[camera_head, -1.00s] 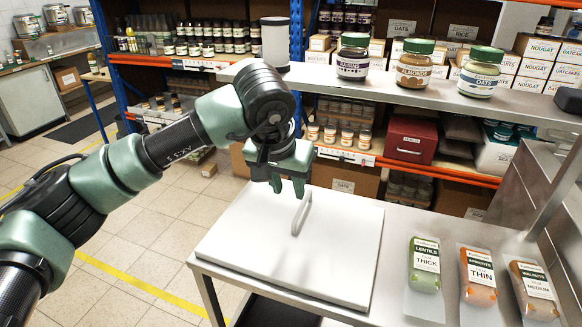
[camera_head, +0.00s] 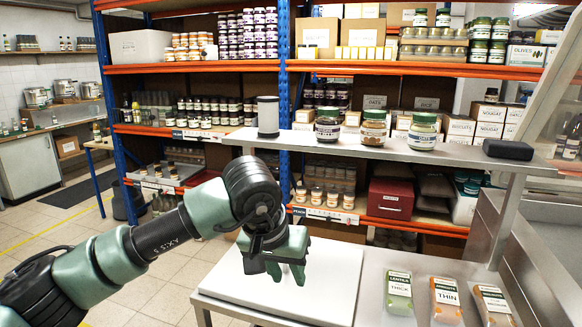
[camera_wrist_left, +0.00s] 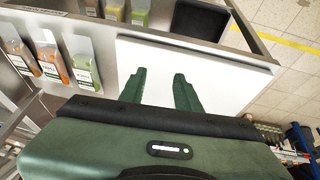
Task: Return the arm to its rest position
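My left arm comes in from the left in the head view. Its gripper (camera_head: 287,272) points down over the white panel (camera_head: 340,270) on the metal table. The panel also shows in the left wrist view (camera_wrist_left: 225,75). There the two green fingers (camera_wrist_left: 161,85) are apart with nothing between them, so the gripper is open and empty. The panel's handle is not seen now. My right gripper is in neither view.
Three labelled packs, green (camera_head: 399,290), orange (camera_head: 446,300) and brown (camera_head: 493,305), lie to the right. Behind, a metal shelf (camera_head: 290,140) bears three jars, including an almonds jar (camera_head: 373,128), a grey-white cylinder (camera_head: 268,115) and a black object (camera_head: 508,149). Floor is free at left.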

